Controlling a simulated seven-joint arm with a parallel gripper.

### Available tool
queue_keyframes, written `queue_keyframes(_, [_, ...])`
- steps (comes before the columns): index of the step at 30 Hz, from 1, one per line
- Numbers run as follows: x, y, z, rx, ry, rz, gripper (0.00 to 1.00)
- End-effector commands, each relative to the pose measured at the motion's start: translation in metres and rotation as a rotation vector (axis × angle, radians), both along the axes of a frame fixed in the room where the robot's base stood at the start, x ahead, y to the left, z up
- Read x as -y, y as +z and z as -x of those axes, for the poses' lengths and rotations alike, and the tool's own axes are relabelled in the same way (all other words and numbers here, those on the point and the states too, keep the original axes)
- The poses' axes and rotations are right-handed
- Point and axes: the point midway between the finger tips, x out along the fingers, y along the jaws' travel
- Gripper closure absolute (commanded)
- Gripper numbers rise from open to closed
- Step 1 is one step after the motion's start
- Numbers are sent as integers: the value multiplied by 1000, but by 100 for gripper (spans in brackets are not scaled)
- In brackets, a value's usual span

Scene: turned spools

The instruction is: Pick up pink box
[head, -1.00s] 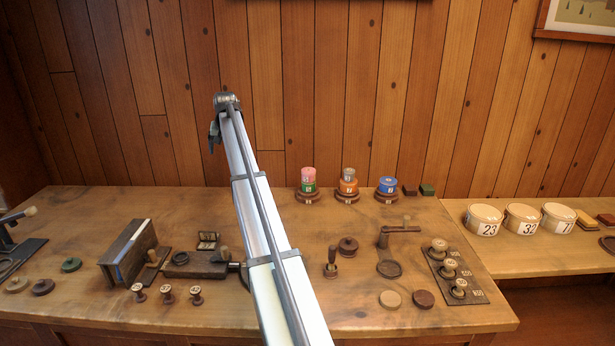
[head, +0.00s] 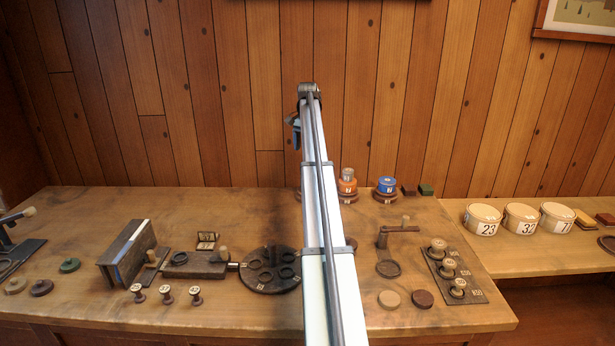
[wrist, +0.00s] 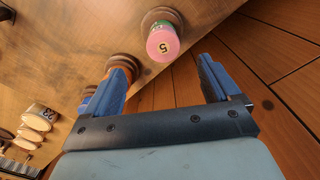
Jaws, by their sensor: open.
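The pink box (wrist: 163,44) is a small round box with a "5" label, seen from above in the wrist view. It sits on a green box (wrist: 161,24) over a round wooden base (wrist: 176,18). My gripper (wrist: 163,76) is open, with its two blue fingers apart and nothing between them. The pink box lies beyond the fingertips, about midway between them. In the head view my gripper (head: 294,124) is partly hidden by my arm, above the back of the bench. The pink box is hidden behind my arm there.
An orange stack (head: 347,183) and a blue box (head: 387,184) on bases stand to the right along the back edge. The plank wall (head: 225,90) rises behind them. A dark round plate with holes (head: 270,270) lies left of my arm.

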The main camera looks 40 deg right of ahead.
Motion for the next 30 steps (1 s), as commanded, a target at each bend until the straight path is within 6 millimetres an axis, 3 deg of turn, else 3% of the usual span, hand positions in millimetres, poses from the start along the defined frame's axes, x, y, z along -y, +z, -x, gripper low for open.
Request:
queue_keyframes(9, [-1, -52, 0, 0, 2, 0, 11])
queue_keyframes(17, [0, -66, -2, 1, 2, 0, 11])
queue_keyframes(30, [2, -111, -4, 1, 2, 1, 11])
